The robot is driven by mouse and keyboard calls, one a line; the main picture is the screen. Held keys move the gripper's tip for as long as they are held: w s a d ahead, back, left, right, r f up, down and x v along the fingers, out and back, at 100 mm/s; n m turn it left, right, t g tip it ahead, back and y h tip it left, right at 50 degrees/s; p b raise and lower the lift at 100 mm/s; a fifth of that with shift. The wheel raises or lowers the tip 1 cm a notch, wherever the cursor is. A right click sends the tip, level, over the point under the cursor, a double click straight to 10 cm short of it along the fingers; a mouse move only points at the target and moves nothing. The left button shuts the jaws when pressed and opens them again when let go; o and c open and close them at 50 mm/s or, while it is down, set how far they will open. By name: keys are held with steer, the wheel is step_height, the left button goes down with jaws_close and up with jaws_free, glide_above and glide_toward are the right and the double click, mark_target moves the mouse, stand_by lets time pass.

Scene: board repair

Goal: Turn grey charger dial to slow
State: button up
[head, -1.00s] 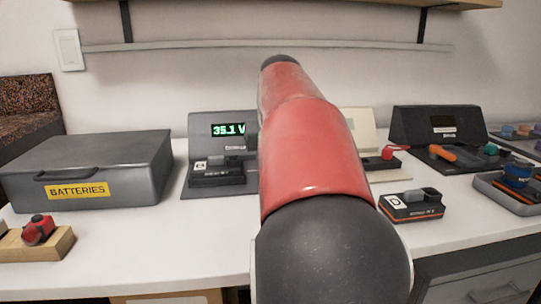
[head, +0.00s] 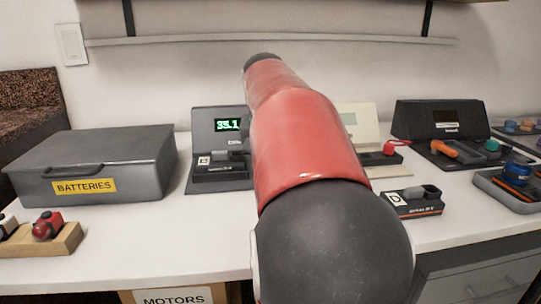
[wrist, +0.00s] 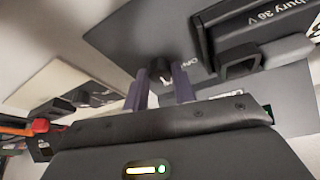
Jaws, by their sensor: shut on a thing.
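The grey charger (head: 202,117) stands at the back of the bench, left of my arm, its green display (head: 227,125) showing 35.1. A battery (head: 220,168) sits in it. In the head view my arm hides the charger's right part, including the dial and my gripper. In the wrist view my gripper (wrist: 160,85) is shut on the dark dial (wrist: 160,66), one finger on each side of it, above the charger's grey face (wrist: 128,42). The dial's markings are mostly hidden, so its setting cannot be read.
A grey batteries case (head: 95,160) and a wooden block with a red part (head: 45,226) are on the left. A cream charger (head: 362,119), a black charger (head: 410,118) and a battery marked D (head: 415,206) are on the right. The front bench is mostly clear.

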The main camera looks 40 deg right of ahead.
steer(key=o, duration=1)
steer(key=p+v, duration=0.1)
steer(key=v, duration=0.6)
steer(key=shift+r, duration=0.4)
steer(key=shift+s, duration=0.1)
